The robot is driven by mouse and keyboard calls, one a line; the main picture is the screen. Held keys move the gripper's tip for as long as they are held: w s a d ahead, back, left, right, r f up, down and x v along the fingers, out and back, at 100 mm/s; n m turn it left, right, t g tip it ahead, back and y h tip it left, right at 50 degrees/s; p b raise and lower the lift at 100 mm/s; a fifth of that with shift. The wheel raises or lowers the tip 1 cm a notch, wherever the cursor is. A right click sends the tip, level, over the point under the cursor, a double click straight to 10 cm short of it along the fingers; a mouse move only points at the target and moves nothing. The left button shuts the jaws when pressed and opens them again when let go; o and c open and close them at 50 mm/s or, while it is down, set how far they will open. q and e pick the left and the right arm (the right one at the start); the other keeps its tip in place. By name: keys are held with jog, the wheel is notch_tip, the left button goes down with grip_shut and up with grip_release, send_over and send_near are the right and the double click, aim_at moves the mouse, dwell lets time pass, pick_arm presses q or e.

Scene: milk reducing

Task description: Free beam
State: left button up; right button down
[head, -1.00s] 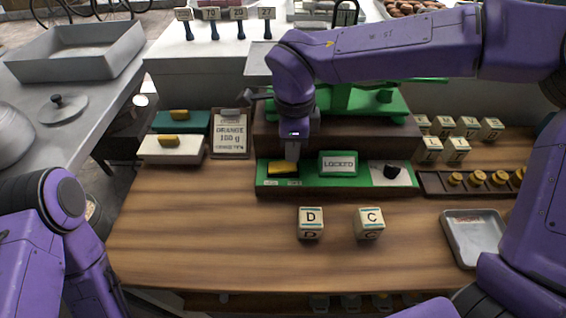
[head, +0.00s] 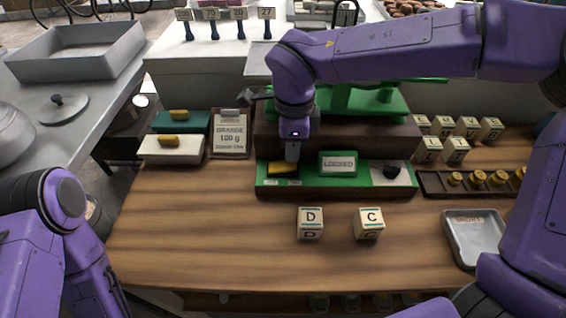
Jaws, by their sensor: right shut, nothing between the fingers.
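The green balance (head: 372,103) stands on a dark brown plinth at the back of the wooden table, largely hidden behind my right arm. On its green front panel (head: 311,187) are a yellow lever (head: 281,169) at the left, a plate reading "LOCKED" (head: 338,164) in the middle and a black knob (head: 392,170) on a pale patch at the right. My right gripper (head: 292,156) points down, shut and empty, at the yellow lever's back right edge. I cannot tell whether it touches the lever. My left arm shows at the lower left, but its gripper is out of view.
Cubes marked D (head: 310,222) and C (head: 369,223) stand before the panel. A metal tray (head: 473,235) and a rack of brass weights (head: 479,178) lie right, with several cubes behind. An "ORANGE" clipboard (head: 230,134) and two boxes sit left. The front left tabletop is clear.

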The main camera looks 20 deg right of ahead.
aim_at(292, 165)
jog(key=shift+f+b, duration=0.55)
jog(key=shift+f, duration=0.6)
dwell(0.4)
notch_tip(292, 165, up, 7)
jog(key=p, duration=0.8)
jog(key=shift+r, duration=0.15)
